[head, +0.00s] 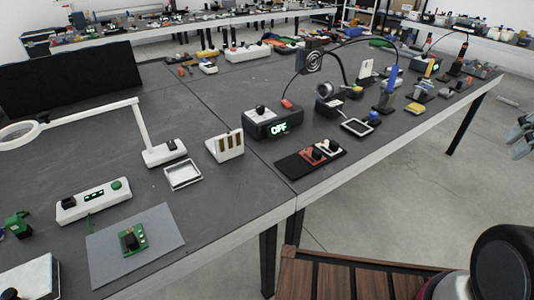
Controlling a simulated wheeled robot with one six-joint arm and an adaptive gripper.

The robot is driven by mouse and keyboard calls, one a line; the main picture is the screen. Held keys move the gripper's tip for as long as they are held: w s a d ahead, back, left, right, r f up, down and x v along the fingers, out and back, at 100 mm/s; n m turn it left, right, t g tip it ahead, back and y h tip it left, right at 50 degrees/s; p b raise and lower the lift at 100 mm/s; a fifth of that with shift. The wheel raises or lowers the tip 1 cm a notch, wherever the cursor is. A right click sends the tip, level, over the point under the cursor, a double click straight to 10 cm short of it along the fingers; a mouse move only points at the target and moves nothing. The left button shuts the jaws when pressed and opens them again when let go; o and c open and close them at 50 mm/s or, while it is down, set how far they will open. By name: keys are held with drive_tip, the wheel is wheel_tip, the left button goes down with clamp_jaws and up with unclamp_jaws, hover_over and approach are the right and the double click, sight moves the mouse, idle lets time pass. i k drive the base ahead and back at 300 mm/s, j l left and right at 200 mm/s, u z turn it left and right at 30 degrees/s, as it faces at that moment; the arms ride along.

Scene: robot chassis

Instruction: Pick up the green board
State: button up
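The green board (138,238) is a small circuit board with a dark block on it. It lies on a light grey mat (165,223) on the near left part of the dark table (232,190). Part of a dark rounded shape with a pale base shows at the lower right corner; I cannot tell what part it is.
Bare table lies right of the mat.

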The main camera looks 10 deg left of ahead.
sight(132, 240)
drive_tip(key=u, duration=2)
drive_tip(key=i+j, duration=0.1)
drive_tip(key=j, duration=0.35)
drive_tip(key=i+j, duration=0.15)
drive_tip(key=j, duration=0.25)
